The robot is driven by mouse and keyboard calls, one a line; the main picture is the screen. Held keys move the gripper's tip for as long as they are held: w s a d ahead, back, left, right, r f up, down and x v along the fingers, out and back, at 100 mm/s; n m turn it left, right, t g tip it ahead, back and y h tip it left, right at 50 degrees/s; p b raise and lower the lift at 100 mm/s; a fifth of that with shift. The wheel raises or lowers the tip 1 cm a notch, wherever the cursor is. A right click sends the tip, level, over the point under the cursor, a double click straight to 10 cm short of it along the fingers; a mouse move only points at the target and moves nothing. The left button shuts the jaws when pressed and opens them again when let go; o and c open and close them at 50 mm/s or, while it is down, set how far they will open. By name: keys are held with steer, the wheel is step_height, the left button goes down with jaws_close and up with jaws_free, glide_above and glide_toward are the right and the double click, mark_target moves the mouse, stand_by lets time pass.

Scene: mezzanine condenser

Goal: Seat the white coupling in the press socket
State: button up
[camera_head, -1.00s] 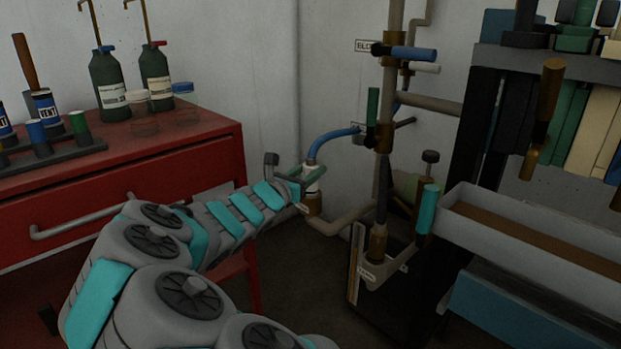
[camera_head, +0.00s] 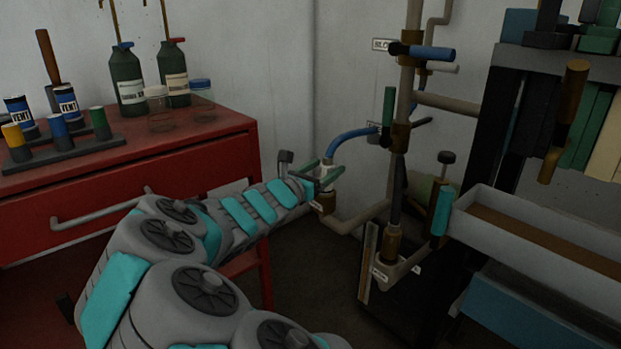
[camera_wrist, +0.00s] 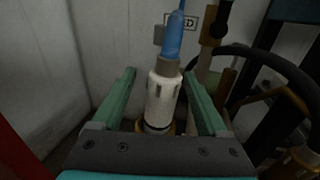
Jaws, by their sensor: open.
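The white coupling (camera_wrist: 160,98) stands upright in the wrist view, with a grey collar and a blue hose (camera_wrist: 174,35) at its top. My gripper (camera_wrist: 160,92) is open, with one green finger on each side of the coupling and a gap to each. A brass socket (camera_wrist: 168,128) shows around the coupling's lower end, below a dark ring. How deep the coupling sits in it cannot be told. In the head view my gripper (camera_head: 326,172) is around the coupling, which is mostly hidden, above the brass socket (camera_head: 324,203) on a pipe elbow.
A red cabinet (camera_head: 130,190) with bottles and jars stands at the left. Right of my gripper is a vertical pipe (camera_head: 399,145) with blue and green handles. A grey trough (camera_head: 540,235) and a dark rack stand further right. A wall is close behind.

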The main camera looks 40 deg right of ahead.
steer(key=v, duration=1.1)
steer(key=shift+a, duration=0.3)
steer(key=shift+s, duration=0.1)
